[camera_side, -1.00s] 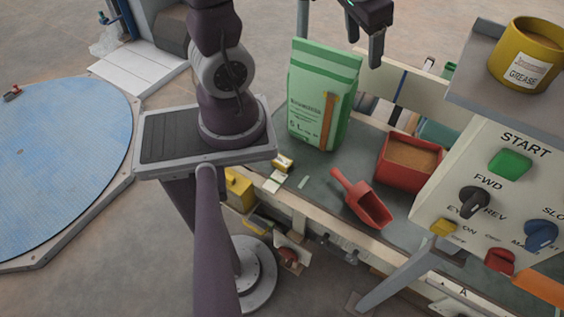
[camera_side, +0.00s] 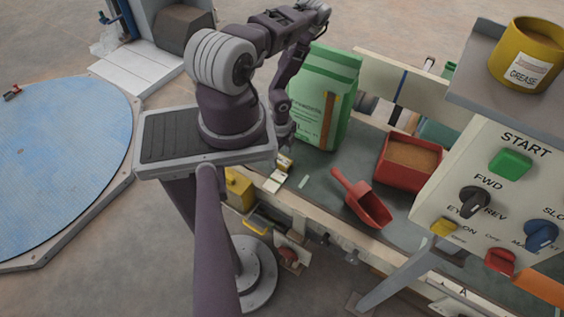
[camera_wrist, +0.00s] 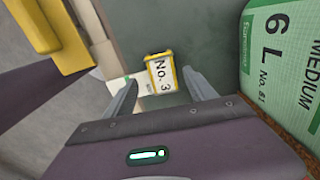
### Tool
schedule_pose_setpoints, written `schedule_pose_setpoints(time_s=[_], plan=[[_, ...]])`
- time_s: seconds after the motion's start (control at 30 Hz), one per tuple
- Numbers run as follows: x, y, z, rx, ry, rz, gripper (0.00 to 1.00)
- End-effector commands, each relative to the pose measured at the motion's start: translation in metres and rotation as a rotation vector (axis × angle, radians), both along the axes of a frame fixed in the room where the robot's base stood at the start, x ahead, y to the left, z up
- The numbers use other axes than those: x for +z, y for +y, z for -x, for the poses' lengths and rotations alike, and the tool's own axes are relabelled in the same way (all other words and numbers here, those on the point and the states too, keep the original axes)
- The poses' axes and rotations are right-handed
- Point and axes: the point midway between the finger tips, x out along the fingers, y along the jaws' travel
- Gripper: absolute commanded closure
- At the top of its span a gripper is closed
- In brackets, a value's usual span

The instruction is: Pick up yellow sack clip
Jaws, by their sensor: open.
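The yellow sack clip (camera_wrist: 162,74), with a white "No. 3" face, lies on the grey-green bench top. In the side view the clip (camera_side: 285,162) is small, near the bench's front edge and left of the green sack. My gripper (camera_wrist: 160,78) is open, with one finger on each side of the clip in the wrist view. Nothing is held, and I cannot tell how far above the clip the fingertips are. In the side view my gripper (camera_side: 287,138) is just above the clip and partly hidden by my arm.
The green sack (camera_wrist: 285,65) stands close to the right. Pale tags (camera_side: 274,181) lie by the clip. A red scoop (camera_side: 362,200) and red grain bin (camera_side: 405,175) are to the right. A yellow box (camera_side: 239,190) is below the bench edge.

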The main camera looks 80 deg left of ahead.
Motion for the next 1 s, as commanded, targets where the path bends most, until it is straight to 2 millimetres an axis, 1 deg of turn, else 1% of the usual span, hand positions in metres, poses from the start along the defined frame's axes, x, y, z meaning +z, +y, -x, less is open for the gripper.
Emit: schedule_pose_setpoints(time_s=[0.03, 0.1, 0.2, 0.43, 0.47, 0.5, 0.57, 0.7, 0.77, 0.8, 1.0], plan=[[-0.010, 0.001, -0.002, 0.002, -0.001, 0.001, 0.35], [-0.024, 0.001, -0.004, 0.004, -0.001, 0.001, 0.35], [-0.036, 0.002, -0.004, 0.003, 0.001, 0.000, 0.35], [-0.039, 0.002, -0.004, 0.004, 0.002, -0.001, 0.35], [-0.038, 0.002, -0.004, 0.004, 0.002, -0.001, 0.39], [-0.038, 0.002, -0.004, 0.004, 0.002, -0.001, 0.47], [-0.038, 0.002, -0.004, 0.004, 0.002, -0.001, 0.59], [-0.038, 0.002, -0.004, 0.005, 0.002, -0.001, 0.86], [-0.038, 0.002, -0.004, 0.005, 0.002, -0.001, 0.98], [-0.038, 0.002, -0.004, 0.005, 0.002, -0.001, 1.00], [-0.036, 0.002, -0.004, 0.005, 0.002, -0.001, 1.00]])
